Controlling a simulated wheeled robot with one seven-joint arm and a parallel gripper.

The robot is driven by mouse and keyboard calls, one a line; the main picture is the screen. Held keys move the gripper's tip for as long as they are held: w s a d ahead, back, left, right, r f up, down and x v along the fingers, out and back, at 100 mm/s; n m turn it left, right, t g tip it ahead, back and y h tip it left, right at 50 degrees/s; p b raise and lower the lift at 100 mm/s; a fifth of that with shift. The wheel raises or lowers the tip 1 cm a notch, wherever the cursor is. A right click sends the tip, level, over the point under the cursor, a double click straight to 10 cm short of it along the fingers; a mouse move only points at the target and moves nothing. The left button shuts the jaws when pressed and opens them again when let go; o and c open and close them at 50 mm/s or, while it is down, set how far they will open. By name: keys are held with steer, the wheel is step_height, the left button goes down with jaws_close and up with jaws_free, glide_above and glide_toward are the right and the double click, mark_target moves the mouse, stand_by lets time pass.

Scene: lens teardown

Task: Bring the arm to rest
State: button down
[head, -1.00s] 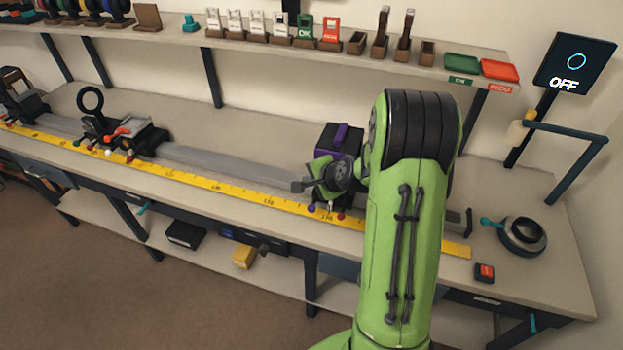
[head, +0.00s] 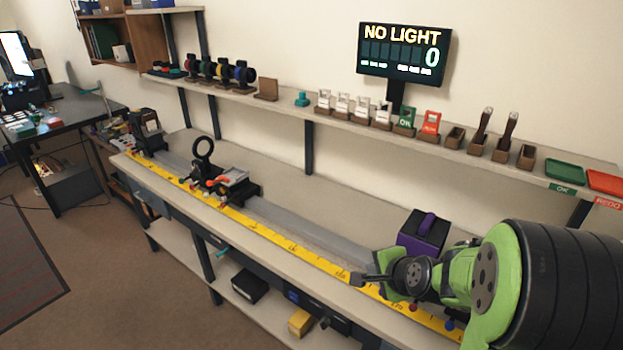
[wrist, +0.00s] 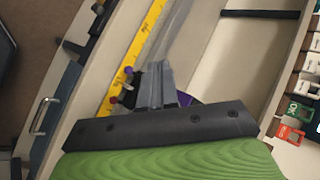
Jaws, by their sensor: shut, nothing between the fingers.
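My green arm comes in from the lower right of the head view, with black ribbed joint covers. My gripper (head: 366,281) is at its left end, above the grey rail (head: 300,228) and the yellow ruler (head: 262,236) on the bench. In the wrist view my gripper (wrist: 155,70) shows as grey fingers closed together, with nothing held. A purple and black box (head: 421,236) stands just behind the gripper. Part of the bench's right end is hidden by my arm.
A ring holder (head: 203,148) and a carriage (head: 235,187) stand on the rail at left. A shelf (head: 340,118) with card stands and trays runs behind. A dark screen (head: 403,54) reads NO LIGHT and 0. The bench middle behind the rail is clear.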

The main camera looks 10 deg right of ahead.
steer(key=s+a+r+n+g, duration=0.2)
steer(key=s+a+r+n, duration=0.4)
steer(key=s+a+n, duration=0.15)
steer(key=s+a+r+n+g+h, duration=0.1)
steer(key=s+r+n, duration=0.2)
steer(key=s+n, duration=0.6)
steer(key=s, duration=0.6)
steer(key=shift+s+a+r+g, duration=0.2)
steer(key=shift+s+a+g, duration=0.1)
steer(key=shift+s+g, duration=0.1)
